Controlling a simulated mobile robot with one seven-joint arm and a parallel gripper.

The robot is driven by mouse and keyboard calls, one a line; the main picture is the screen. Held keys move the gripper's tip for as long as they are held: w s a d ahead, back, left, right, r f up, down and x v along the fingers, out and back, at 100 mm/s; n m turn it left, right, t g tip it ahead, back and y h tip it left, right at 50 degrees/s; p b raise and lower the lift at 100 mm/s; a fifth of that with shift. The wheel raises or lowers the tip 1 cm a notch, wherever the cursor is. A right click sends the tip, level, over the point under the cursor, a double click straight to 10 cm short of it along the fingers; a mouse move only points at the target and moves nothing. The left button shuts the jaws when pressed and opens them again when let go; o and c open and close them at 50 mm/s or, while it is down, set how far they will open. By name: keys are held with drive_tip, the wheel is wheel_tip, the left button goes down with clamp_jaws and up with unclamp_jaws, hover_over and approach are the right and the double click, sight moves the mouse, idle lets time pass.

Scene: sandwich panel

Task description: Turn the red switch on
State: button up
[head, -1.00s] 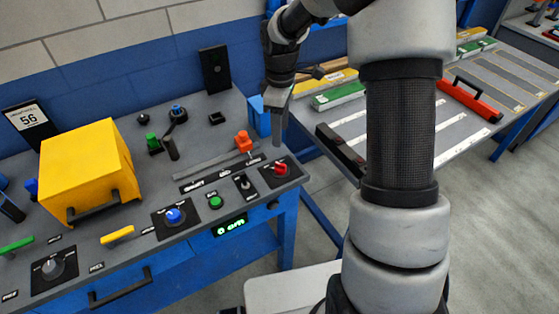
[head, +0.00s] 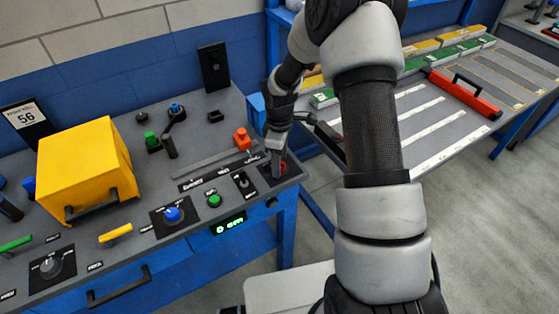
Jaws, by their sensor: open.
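The red switch (head: 284,167) sits on a dark square plate (head: 266,173) at the right front corner of the grey panel top. Only a small part of its red knob shows, because my gripper covers most of it. My gripper (head: 276,166) points down right at the switch, with its fingers around or in front of the knob. I cannot tell whether the fingers touch it. The gripper is open.
A black toggle (head: 244,183), a green button (head: 214,201) and a blue knob (head: 173,215) lie to the left. An orange-red slider handle (head: 242,139) stands close behind. A yellow box (head: 86,170) is far left. Another table (head: 440,112) stands to the right.

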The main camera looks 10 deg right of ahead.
drive_tip(key=c, duration=1)
drive_tip(key=shift+c, duration=0.2)
drive_tip(key=m+b, duration=0.1)
drive_tip(key=m, duration=0.2)
drive_tip(key=m+b, duration=0.1)
drive_tip(key=m, duration=0.2)
drive_tip(key=shift+m+b, duration=0.3)
drive_tip(key=shift+b, duration=0.05)
drive_tip(key=m+b, duration=0.1)
drive_tip(key=m, duration=0.2)
drive_tip(key=shift+m, duration=2.1)
